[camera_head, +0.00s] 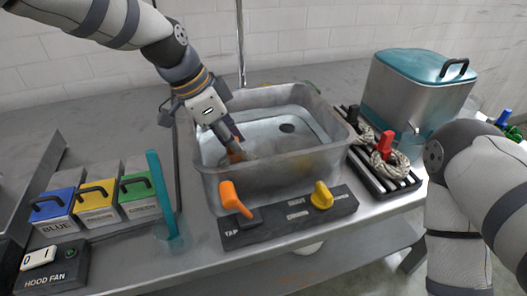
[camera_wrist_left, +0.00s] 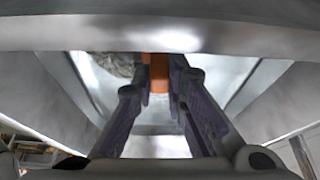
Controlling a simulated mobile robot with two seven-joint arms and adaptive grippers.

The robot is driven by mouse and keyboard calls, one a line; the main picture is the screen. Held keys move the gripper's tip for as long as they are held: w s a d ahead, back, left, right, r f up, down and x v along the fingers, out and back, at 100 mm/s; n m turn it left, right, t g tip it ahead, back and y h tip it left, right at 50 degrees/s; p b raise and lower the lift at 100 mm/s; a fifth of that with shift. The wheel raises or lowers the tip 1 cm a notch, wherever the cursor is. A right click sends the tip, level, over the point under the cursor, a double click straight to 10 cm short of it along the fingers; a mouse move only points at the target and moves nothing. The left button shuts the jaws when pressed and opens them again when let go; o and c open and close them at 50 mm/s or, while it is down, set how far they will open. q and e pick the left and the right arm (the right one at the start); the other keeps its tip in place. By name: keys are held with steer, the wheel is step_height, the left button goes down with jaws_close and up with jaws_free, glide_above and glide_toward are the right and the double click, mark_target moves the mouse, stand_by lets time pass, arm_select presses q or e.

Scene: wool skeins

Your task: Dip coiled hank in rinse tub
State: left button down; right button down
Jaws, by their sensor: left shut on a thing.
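My left gripper (camera_head: 236,150) reaches down inside the grey metal rinse tub (camera_head: 272,180). It is shut on an orange holder, seen at its fingertips in the wrist view (camera_wrist_left: 159,72).
A black rack (camera_head: 398,181) right of the tub holds pale hanks with a red clip (camera_head: 387,146) and a black clip (camera_head: 353,115). A lidded steel container (camera_head: 415,92) stands behind. A panel with an orange lever (camera_head: 235,199) and yellow knob (camera_head: 322,195) sits in front.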

arm_select(q)
steer(key=shift+s+a+f, duration=0.1)
steer(key=shift+a, duration=0.15)
arm_select(e)
steer(key=shift+w, duration=0.1)
arm_select(q)
steer(key=shift+d, duration=0.1)
steer(key=shift+w+d+r, duration=0.3)
steer(key=shift+d+r, duration=0.1)
steer(key=shift+d, duration=0.2)
